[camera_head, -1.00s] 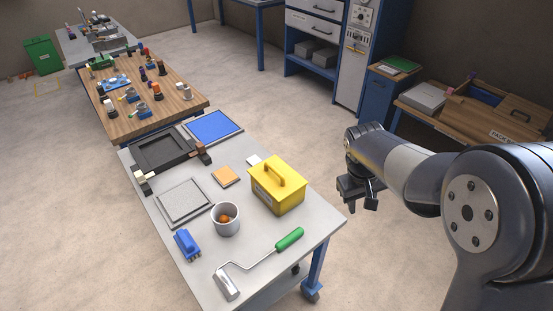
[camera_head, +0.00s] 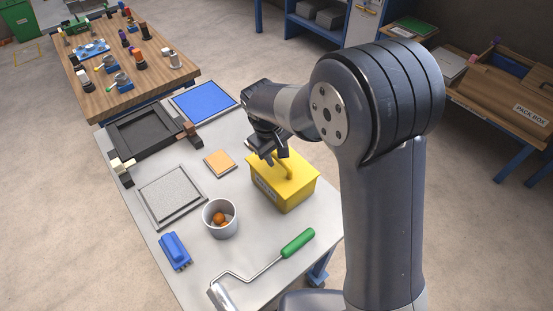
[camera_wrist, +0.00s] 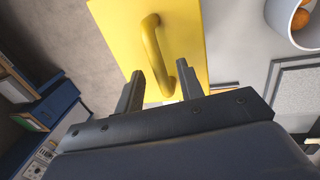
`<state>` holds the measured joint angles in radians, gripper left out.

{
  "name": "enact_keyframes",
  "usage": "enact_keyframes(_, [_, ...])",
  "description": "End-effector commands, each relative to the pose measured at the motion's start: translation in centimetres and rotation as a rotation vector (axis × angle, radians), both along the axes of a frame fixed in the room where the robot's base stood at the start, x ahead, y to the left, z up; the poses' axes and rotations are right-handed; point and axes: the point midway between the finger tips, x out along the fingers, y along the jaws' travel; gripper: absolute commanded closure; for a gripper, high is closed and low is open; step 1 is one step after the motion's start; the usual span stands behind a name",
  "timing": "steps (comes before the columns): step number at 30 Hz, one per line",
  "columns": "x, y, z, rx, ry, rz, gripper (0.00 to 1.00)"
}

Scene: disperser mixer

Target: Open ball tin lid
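The yellow tin (camera_head: 284,190) stands on the grey table with its lid on and a yellow arched handle (camera_head: 287,170) on top. My gripper (camera_head: 268,158) is above the tin's far side, at the handle's far end. In the wrist view my gripper (camera_wrist: 160,88) is open, with one finger on each side of the lower end of the handle (camera_wrist: 160,48). The fingers look apart from the handle; I cannot tell whether they are level with it. The tin's lid (camera_wrist: 115,30) fills the upper middle of the wrist view.
A cup (camera_head: 220,219) with orange balls stands left of the tin. A green-handled roller (camera_head: 297,243), a blue block (camera_head: 174,250), a grey framed plate (camera_head: 170,197), an orange pad (camera_head: 219,163) and a blue panel (camera_head: 204,101) lie around it.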

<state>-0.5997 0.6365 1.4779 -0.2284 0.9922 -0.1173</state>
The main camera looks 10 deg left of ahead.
Motion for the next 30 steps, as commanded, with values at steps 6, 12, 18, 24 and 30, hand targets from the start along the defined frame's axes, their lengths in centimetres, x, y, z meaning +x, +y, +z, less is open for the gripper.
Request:
enact_keyframes(6, [0.08,-0.08,-0.43,0.0,0.0,0.0,0.64])
enact_keyframes(12, [0.08,-0.07,-0.41,0.0,0.0,0.001,0.71])
enact_keyframes(18, [0.07,-0.06,-0.41,0.0,0.0,0.001,0.88])
enact_keyframes(24, [0.07,-0.06,-0.4,0.0,0.0,0.001,1.0])
enact_keyframes(30, [0.07,-0.06,-0.41,0.0,0.0,0.001,1.0])
